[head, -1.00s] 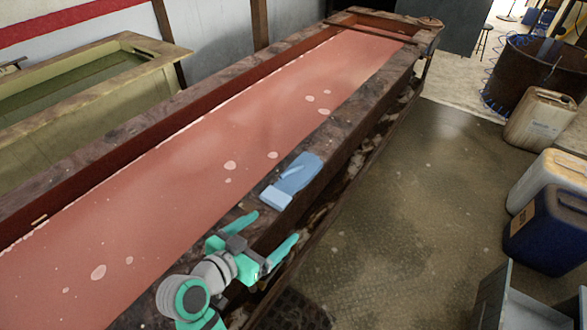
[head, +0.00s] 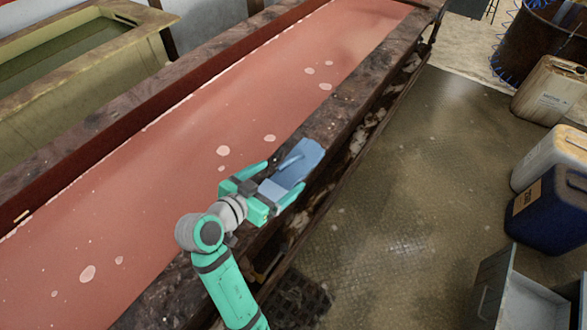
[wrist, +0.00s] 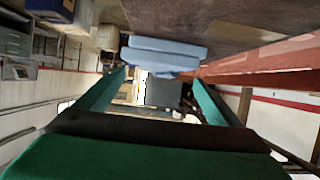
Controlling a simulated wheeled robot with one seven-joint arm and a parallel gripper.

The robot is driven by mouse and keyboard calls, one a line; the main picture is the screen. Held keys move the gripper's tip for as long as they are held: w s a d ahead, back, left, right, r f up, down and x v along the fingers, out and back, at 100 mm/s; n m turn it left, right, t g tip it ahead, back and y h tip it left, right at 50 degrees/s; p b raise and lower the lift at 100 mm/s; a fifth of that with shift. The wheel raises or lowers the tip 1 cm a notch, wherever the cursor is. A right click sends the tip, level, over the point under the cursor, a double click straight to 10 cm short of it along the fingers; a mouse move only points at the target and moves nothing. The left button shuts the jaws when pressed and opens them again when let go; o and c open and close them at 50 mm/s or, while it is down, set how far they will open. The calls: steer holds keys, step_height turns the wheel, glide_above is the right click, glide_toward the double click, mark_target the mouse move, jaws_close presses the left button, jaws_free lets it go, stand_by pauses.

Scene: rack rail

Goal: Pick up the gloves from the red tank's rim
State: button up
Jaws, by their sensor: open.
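The blue gloves (head: 294,168) lie on the dark, worn near rim of the long tank (head: 352,112), which holds red liquid. My gripper (head: 278,180) is open at the gloves' near end, with one green finger on each side of the cuff in the head view. In the wrist view the gloves (wrist: 162,54) show as light blue folded layers just beyond and between the fingertips of my gripper (wrist: 158,78). I cannot tell whether the fingers touch them.
A pale tank with green liquid (head: 60,75) stands at the back left. Plastic canisters, one whitish (head: 550,155) and one dark blue (head: 548,212), stand on the right with a grey bin (head: 520,300). The floor (head: 400,220) beside the red tank is mostly clear.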

mark_target(293, 168)
steer(key=shift+x, duration=2.8)
steer(key=shift+d, duration=0.1)
steer(key=c, duration=1.2)
steer(key=shift+c, duration=0.2)
steer(key=shift+r, duration=0.2)
